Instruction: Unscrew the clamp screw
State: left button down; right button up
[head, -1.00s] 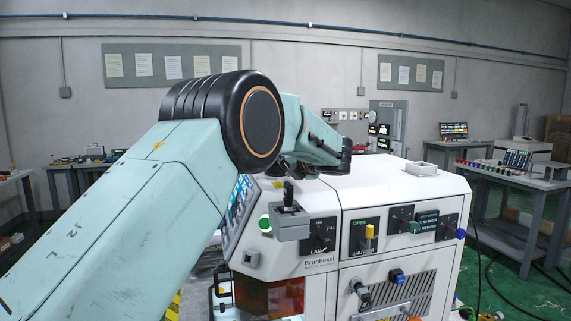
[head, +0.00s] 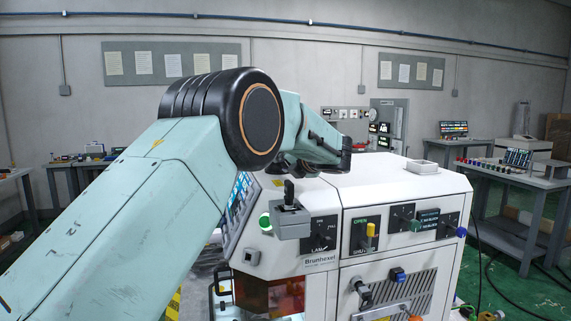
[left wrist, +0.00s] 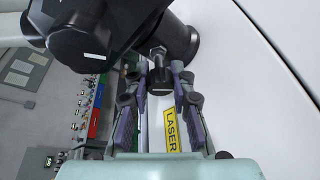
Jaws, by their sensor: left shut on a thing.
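The clamp screw (left wrist: 159,82) has a dark round head and sits on a black cylindrical body in the upper middle of the left wrist view. My left gripper (left wrist: 158,77) has its two fingers on either side of the screw head and is shut on it. In the head view my left arm reaches over the white machine (head: 400,187) from the left. There the arm hides the screw, and the finger contact cannot be made out. My right gripper is in neither view.
A yellow LASER label (left wrist: 171,130) is on the white surface beside the fingers. The machine front carries a grey joystick box (head: 290,222), a yellow lever (head: 370,230) and several knobs. A side table (head: 515,178) stands at the right.

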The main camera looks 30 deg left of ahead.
pick_arm(q)
jog(key=shift+n+t+h+b, duration=0.3)
jog(key=shift+n+h+b, duration=0.15)
jog(key=shift+n, duration=0.65)
jog(key=shift+n+t+h+b, duration=0.65)
jog(key=shift+n+t+b, duration=0.05)
jog(key=shift+n+b, duration=0.7)
jog(key=c, duration=1.1)
grip_release()
